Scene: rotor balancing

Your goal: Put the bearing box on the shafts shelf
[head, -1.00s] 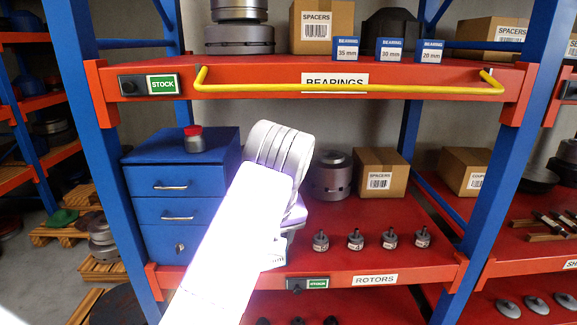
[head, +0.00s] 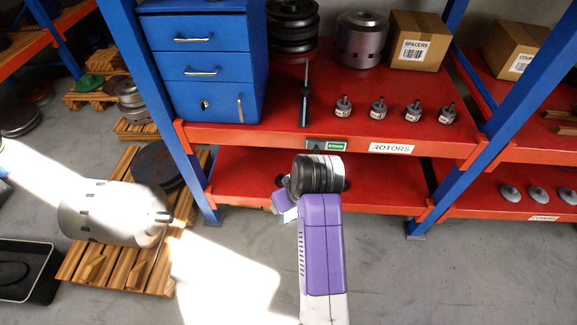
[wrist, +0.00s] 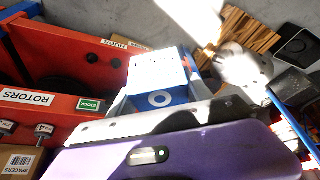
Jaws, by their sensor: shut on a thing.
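The bearing box (wrist: 158,78), white on top with blue sides and a ring picture, is held in my gripper (wrist: 150,118) in the wrist view. The gripper's purple body fills the bottom of that view. In the head view my arm mostly hides the gripper (head: 283,202), in front of the rotors bay's lower shelf, and the box cannot be made out. The shelf at the right edge (head: 508,118) carries brown wooden supports; an earlier head frame shows a cut-off label starting "SH" there.
The rotors shelf (head: 250,134) holds a blue drawer cabinet (head: 200,75), several small rotors and a spacers carton (head: 420,42). A blue upright (head: 500,105) separates it from the right bay. A pallet (head: 125,255) with a large rotor (head: 105,213) stands left. Floor at front right is clear.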

